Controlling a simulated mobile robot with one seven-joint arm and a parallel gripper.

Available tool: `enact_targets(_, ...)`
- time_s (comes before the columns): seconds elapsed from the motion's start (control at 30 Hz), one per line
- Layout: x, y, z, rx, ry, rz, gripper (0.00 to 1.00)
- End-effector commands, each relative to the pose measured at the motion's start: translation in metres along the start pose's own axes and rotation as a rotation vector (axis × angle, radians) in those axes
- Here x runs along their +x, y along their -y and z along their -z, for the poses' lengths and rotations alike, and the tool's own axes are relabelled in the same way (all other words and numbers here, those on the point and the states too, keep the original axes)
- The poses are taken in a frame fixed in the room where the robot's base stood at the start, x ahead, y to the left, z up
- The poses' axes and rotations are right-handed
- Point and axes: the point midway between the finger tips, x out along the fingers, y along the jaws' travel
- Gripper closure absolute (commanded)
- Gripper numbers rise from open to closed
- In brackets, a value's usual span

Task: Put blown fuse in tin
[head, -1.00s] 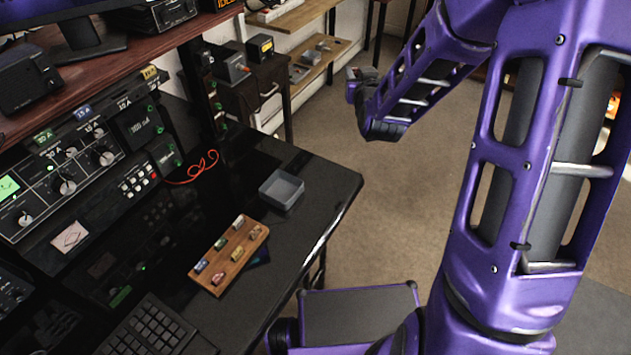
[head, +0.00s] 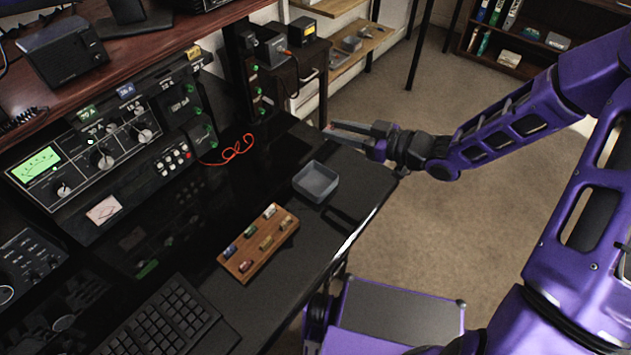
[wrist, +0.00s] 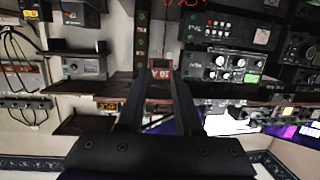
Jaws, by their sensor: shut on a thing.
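My gripper (head: 335,134) reaches in from the right in the head view, above the far right part of the black desk. It is shut on a small reddish fuse (wrist: 160,73) with a pale label that seems to read 20 A, seen between the fingertips in the wrist view. In the head view the fuse is too small to make out clearly. The tin, a shallow grey square tray (head: 302,188), stands on the desk near its right edge. It looks empty. The gripper is beyond and above it, apart from it.
A wooden block (head: 246,267) with several small coloured fuses lies nearer on the desk. A keyboard (head: 160,320) is at the front. A radio unit (head: 75,185) with knobs stands at left, and a red cable (head: 235,150) lies behind the tin.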

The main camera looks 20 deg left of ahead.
Motion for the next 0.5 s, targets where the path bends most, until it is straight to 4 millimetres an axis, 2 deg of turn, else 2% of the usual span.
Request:
enact_targets(0.1,0.003,0.017,-0.004,-0.016,-0.004,0.073,1.00)
enact_targets(0.17,0.003,0.021,-0.006,-0.020,-0.004,0.092,1.00)
enact_targets(0.37,0.005,0.024,-0.018,-0.024,-0.004,0.103,1.00)
enact_targets(0.5,0.009,0.023,-0.033,-0.024,-0.003,0.102,1.00)
